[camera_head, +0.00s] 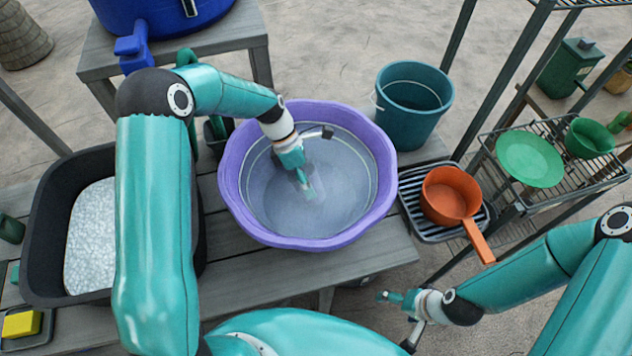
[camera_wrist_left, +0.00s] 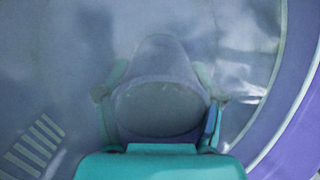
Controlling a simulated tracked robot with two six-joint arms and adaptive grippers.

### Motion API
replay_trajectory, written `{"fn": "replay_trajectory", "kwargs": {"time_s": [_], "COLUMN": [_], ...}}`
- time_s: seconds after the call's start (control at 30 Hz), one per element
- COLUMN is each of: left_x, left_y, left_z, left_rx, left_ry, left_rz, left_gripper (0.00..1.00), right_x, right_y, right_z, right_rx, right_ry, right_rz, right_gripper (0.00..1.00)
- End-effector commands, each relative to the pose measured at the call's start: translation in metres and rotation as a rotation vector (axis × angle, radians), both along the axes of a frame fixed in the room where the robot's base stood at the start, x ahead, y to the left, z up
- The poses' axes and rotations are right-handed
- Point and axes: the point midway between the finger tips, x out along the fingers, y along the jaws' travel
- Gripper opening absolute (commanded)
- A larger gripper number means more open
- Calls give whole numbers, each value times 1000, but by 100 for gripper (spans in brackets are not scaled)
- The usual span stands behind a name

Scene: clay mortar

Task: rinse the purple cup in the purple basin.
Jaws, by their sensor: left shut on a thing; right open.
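The purple basin (camera_head: 232,200) stands on the grey wooden bench, filled with clear water. My left gripper (camera_head: 305,186) reaches down into the basin's middle in the head view. In the left wrist view my left gripper (camera_wrist_left: 161,75) is shut on the purple cup (camera_wrist_left: 160,100), with a finger on either side. The cup looks dull grey-purple, blurred and seemingly under the water. In the head view the cup is hidden or too faint to make out. My right gripper (camera_head: 397,319) is open and empty, in front of the bench at lower right.
A teal bucket (camera_head: 408,125) stands behind the basin at right. An orange pan (camera_head: 448,198) sits on a black rack beside the basin. A black tub (camera_head: 45,235) lies left, a blue container (camera_head: 165,15) behind. A yellow sponge (camera_head: 20,323) is front left.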

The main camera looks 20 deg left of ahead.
Motion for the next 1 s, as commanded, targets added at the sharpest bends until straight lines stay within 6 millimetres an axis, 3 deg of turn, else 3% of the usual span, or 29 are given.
{"fn": "replay_trajectory", "kwargs": {"time_s": [1.0], "left_x": [-2], "left_y": [8], "left_z": [3], "left_rx": [-1], "left_ry": [0], "left_rz": [-1], "left_gripper": [32], "right_x": [0], "right_y": [0], "right_z": [8], "right_rx": [0], "right_ry": [0], "right_rz": [0], "right_gripper": [90]}}
